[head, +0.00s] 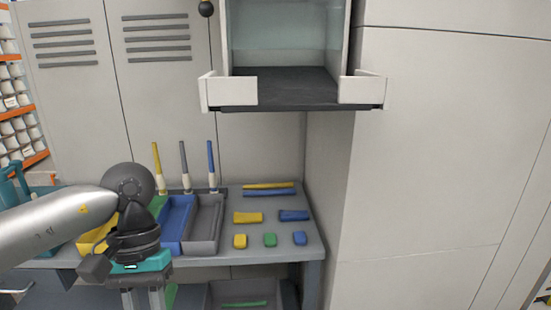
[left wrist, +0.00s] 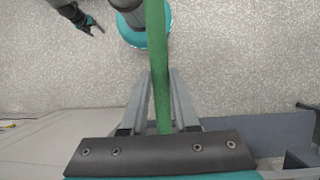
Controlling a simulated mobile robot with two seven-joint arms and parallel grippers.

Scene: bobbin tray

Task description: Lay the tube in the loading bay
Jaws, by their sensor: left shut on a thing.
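The green tube (left wrist: 157,50) runs lengthwise up the left wrist view, between the two grey fingers of my left gripper (left wrist: 160,85), which is shut on it. In the head view my left gripper (head: 142,300) points down at the lower left, in front of the bench; a bit of green (head: 171,296) shows beside its fingers. The loading bay appears to be the open white-walled box with a dark floor (head: 285,92) at the top centre, higher than the gripper and empty as far as I see. A dark gripper, seemingly my right (left wrist: 88,22), shows small at the left wrist view's upper left.
The bench (head: 262,262) holds yellow, blue (head: 174,222) and grey (head: 206,222) trays, several upright coloured handles, and small yellow, blue and green blocks. A grey crate (head: 285,297) with a green strip sits below. A tall cabinet wall (head: 430,170) fills the right side.

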